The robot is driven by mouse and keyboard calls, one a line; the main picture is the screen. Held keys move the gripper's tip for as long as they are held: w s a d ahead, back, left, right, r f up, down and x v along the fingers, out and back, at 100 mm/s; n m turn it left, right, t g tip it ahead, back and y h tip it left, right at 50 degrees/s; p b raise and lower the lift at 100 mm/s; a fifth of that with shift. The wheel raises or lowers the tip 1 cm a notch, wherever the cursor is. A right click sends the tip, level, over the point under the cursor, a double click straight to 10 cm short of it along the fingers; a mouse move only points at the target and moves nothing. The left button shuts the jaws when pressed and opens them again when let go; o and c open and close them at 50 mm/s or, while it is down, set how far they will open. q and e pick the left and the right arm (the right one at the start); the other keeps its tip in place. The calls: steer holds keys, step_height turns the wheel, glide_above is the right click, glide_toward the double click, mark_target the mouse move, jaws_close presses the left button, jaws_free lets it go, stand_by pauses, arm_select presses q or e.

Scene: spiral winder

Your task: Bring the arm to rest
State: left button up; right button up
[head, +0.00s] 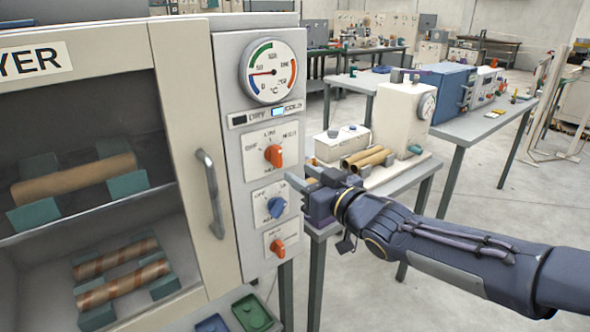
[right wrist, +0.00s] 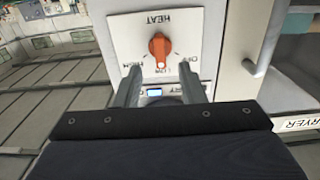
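The dryer (head: 185,100) fills the left of the head view. Its control panel has an orange heat knob (head: 273,155), a blue knob (head: 276,207) below it and a lower orange knob (head: 278,248). My right gripper (head: 302,178) is in front of the panel's right edge, fingers pointing at it. In the right wrist view the fingers (right wrist: 159,82) are apart with nothing between them. The heat knob (right wrist: 159,47) shows beyond the fingertips, apparently apart from them, standing upright in line with the LOW mark. My left gripper is out of view.
The dryer's glass door has a vertical handle (head: 211,193); tubes lie on shelves inside. A table (head: 400,178) with a cream machine (head: 398,125) and brown tubes (head: 366,157) stands behind my right arm. Green and blue trays (head: 252,312) sit below the panel. Open floor lies at right.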

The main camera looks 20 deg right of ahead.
stand_by(0.4)
steer(key=s+d+f+m+g+h+p, duration=0.2)
steer(key=s+d+f+m+g+h, duration=0.1)
steer(key=s, duration=0.3)
steer(key=s+d+f+m+g+h+p, duration=0.2)
steer(key=s+d+f, duration=0.1)
steer(key=s, duration=0.4)
steer(key=s+a+f+g+y+p, duration=0.1)
steer(key=s+a+f+g, duration=0.1)
steer(key=s, duration=0.5)
steer(key=s+a+f+g+y+p, duration=0.1)
steer(key=s+a+f+g, duration=0.2)
steer(key=s, duration=0.5)
steer(key=shift+f+m+g+y, duration=0.3)
steer(key=shift+f+g, duration=0.15)
steer(key=shift+g, duration=0.25)
